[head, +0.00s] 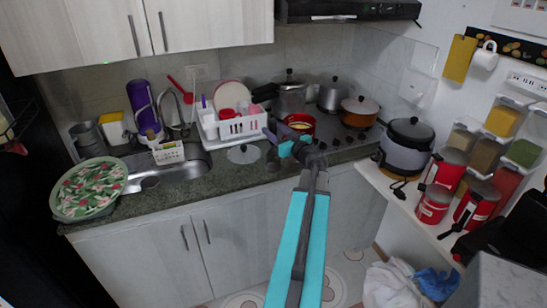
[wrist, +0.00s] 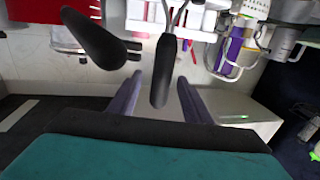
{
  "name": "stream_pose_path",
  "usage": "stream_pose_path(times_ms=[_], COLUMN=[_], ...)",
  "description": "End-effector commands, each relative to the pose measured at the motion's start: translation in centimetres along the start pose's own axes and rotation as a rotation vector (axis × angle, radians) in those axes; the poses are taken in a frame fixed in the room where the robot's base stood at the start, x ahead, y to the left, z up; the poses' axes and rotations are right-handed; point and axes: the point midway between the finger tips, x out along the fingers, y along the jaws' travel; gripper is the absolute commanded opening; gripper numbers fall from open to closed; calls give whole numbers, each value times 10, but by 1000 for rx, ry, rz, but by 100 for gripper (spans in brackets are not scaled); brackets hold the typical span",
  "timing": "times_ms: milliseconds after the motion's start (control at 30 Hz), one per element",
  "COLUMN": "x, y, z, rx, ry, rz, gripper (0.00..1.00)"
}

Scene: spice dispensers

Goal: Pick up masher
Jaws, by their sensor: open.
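My gripper (head: 279,143) is over the counter edge in front of the red pot in the head view. In the wrist view its two purple-grey fingers (wrist: 159,79) are open. A black handle (wrist: 163,70) lies between them, with a visible gap on each side; thin metal rods lead up from its far end. It looks like the masher's handle. I cannot make out the masher's head. In the head view I cannot pick the masher out; it is hidden or too small behind my gripper.
Another thick black handle (wrist: 100,38) is close to the left finger. The red pot (head: 299,121), a white dish rack (head: 232,128) and a glass lid (head: 243,154) stand around my gripper. The sink (head: 165,178) is to the left, a rice cooker (head: 405,150) to the right.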

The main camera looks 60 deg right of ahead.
Motion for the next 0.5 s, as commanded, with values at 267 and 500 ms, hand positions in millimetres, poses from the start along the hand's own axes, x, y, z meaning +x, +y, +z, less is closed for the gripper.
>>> stream_pose_path(times_ms=[267, 500], x=[0, 10], y=[0, 0], z=[0, 0], rx=[0, 1], ry=[0, 0], rz=[1, 0], gripper=[45, 45])
